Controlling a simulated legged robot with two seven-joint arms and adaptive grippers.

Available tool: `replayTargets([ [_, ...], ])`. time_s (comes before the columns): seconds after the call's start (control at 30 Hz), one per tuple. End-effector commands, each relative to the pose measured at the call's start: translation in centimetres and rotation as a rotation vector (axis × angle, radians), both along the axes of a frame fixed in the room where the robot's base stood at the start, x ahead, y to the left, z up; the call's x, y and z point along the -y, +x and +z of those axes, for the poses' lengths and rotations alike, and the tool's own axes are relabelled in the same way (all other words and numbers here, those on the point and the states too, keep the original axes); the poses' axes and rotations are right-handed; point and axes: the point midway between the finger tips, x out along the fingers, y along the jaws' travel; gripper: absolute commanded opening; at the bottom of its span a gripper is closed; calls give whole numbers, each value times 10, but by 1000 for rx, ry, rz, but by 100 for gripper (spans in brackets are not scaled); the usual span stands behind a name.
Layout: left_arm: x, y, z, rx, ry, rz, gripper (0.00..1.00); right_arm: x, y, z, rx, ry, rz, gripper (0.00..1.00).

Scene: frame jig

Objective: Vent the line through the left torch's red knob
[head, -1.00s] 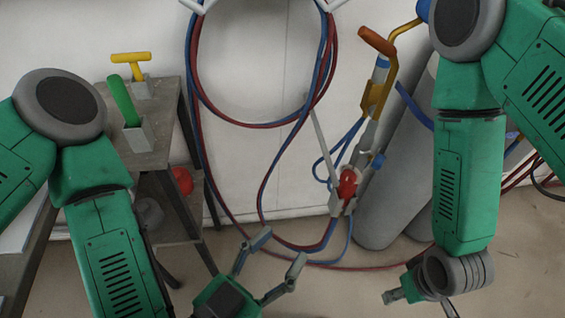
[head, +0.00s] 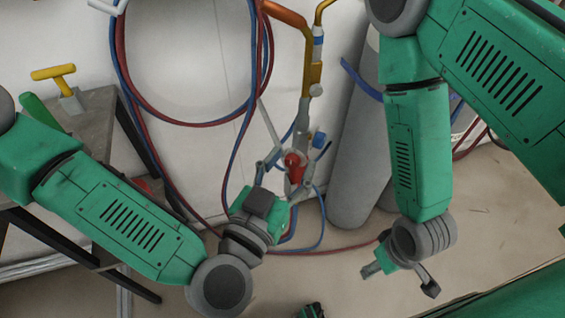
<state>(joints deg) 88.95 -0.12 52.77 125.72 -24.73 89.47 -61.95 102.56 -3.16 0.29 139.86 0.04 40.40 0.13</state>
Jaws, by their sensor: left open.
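A torch (head: 313,75) with an orange and yellow upper part stands in the middle of the head view. Its red knob (head: 294,160) is low on the grey body, with a blue knob (head: 318,140) at the upper right of it. My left gripper (head: 290,172) is open, its fingers apart on either side of the red knob as seen from here. I cannot tell whether they touch it. My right gripper (head: 402,280) hangs to the lower right with its fingers spread and nothing between them.
Red and blue hoses (head: 195,115) loop down the pale wall to the floor. Grey cylinders (head: 357,150) stand right of the torch. At left, a grey table (head: 95,115) holds a yellow T-handle (head: 54,72) and a green handle (head: 38,110). Floor in front is mostly clear.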

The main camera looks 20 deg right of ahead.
Motion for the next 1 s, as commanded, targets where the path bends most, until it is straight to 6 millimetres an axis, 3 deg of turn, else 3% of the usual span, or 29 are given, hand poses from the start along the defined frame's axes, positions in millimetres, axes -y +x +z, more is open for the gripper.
replayTargets([
  [0.27,-17,1,1,-2,-20,0,43,1,0,0,-1,-1,-2,56],
  [0.3,-20,1,1,-2,-23,1,29,1,0,0,-1,-1,-2,56],
  [0.4,-22,1,2,-1,-25,1,0,0,0,0,-1,0,0,56],
  [1.0,-12,3,-1,-3,-9,3,0,0,0,0,0,-1,-1,56],
])
